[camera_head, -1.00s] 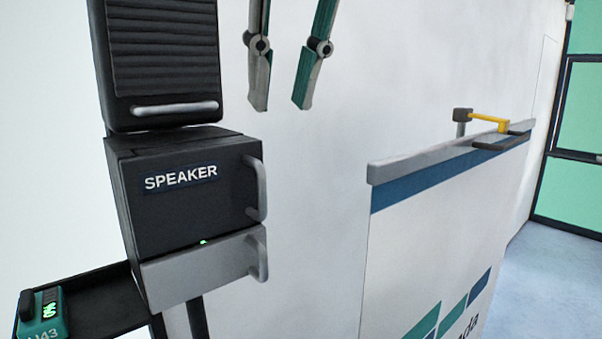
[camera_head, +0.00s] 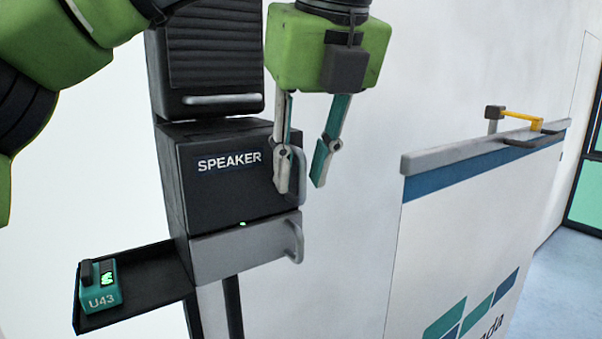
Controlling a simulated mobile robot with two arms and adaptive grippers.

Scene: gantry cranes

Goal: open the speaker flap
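The black box labelled SPEAKER (camera_head: 222,182) is fixed on a stand at the left of the head view. Its front flap appears closed, with a grey vertical handle (camera_head: 301,172) at its right edge. My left gripper (camera_head: 300,188) points down at this handle, its two fingers apart. One finger overlaps the front of the flap and the other is to the right of the handle. I cannot tell whether either finger touches the handle. My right gripper is not in view.
A grey drawer (camera_head: 245,247) with its own handle sits directly below the flap. A black louvred unit (camera_head: 205,60) is above. A tray (camera_head: 150,285) at lower left carries a teal device marked U43 (camera_head: 100,290). A white counter (camera_head: 470,215) stands to the right.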

